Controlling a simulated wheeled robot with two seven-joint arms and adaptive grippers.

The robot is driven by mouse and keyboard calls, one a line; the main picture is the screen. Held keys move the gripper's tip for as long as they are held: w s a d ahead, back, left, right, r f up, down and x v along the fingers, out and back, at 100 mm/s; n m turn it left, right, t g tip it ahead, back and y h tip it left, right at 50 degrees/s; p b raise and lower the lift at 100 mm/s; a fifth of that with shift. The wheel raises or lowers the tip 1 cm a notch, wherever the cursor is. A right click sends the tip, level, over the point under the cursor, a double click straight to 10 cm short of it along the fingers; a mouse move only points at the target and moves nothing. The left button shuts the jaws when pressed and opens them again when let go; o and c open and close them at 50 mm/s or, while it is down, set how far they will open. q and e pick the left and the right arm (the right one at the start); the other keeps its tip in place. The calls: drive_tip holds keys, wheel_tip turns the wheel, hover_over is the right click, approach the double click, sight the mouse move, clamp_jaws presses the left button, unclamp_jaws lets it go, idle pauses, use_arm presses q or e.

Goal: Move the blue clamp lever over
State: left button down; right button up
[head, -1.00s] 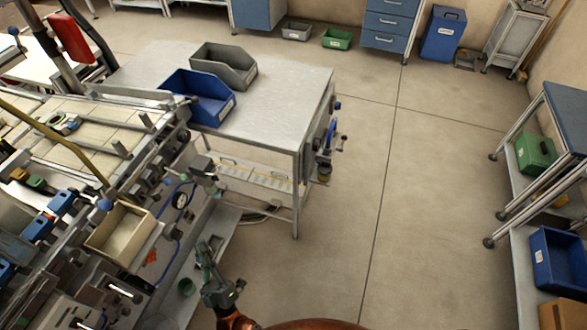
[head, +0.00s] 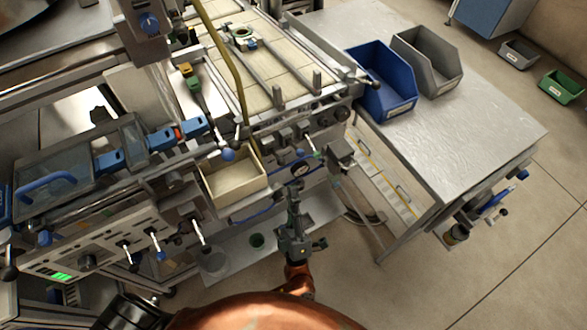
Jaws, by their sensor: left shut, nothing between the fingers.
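A silver lever with a blue ball knob (head: 228,155) stands on the machine, just behind the cream open box. Its rod slants from upper left down to the knob. Several blue clamp-like blocks (head: 160,139) sit in a row to its left; I cannot tell for certain which blue part is the clamp lever. My left gripper (head: 293,192) is shut and empty, pointing away from me, in front of the machine's right part. It is right of and below the blue knob, apart from it. My right gripper is not in view.
Small handles (head: 156,240) stick out from the machine's front. A metal table (head: 450,140) with a blue bin (head: 383,82) and grey bin (head: 427,62) stands at right. Floor is free at lower right.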

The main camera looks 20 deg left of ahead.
sight(296, 148)
use_arm(q)
drive_tip(key=x, duration=0.9)
drive_tip(key=shift+r+b, duration=0.2)
drive_tip(key=shift+b, duration=0.1)
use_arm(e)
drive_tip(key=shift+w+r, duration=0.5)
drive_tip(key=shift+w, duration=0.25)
use_arm(q)
drive_tip(key=shift+w+f, duration=0.1)
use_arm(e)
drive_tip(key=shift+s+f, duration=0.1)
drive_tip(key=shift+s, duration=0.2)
